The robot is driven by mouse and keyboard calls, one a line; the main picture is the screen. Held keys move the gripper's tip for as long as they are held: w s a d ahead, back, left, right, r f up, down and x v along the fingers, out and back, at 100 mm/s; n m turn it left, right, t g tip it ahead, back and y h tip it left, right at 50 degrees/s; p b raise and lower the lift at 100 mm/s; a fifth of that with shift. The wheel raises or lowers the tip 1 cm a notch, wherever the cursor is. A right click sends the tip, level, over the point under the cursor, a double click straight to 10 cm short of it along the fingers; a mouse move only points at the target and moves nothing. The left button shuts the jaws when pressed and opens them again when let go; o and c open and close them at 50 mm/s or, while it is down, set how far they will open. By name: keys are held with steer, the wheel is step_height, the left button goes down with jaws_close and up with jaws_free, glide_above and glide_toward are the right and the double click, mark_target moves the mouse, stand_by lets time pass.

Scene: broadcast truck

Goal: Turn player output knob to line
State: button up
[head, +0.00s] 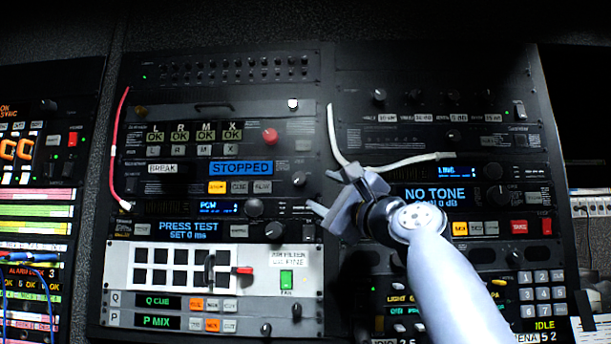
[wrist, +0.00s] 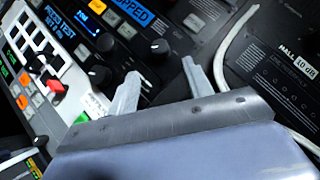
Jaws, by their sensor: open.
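The player panel shows a blue STOPPED display (head: 241,168). A small dark knob (head: 299,179) sits at the panel's right, below and right of that display. I take it for the output knob; its label is too small to read. In the wrist view what looks like this knob (wrist: 160,46) lies just beyond the fingertips, between their lines. My gripper (head: 322,192) is open and empty, to the right of the knob and apart from it. In the wrist view the two fingers (wrist: 160,72) are spread with nothing between them.
A white cable (head: 336,140) hangs beside my gripper and curves right. Two larger dark knobs (head: 254,208) (head: 275,230) sit below the player panel. A red knob (head: 270,136) is above. A red cable (head: 115,145) hangs at the left.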

mark_target(302, 180)
steer(key=p+x, duration=0.4)
steer(key=x, duration=0.3)
steer(key=shift+s+d+r, duration=0.1)
steer(key=shift+w+a+r+p, duration=0.15)
steer(key=shift+w+a+p, duration=0.25)
steer(key=shift+w, duration=0.2)
steer(key=shift+c, duration=0.3)
steer(key=c, duration=0.9)
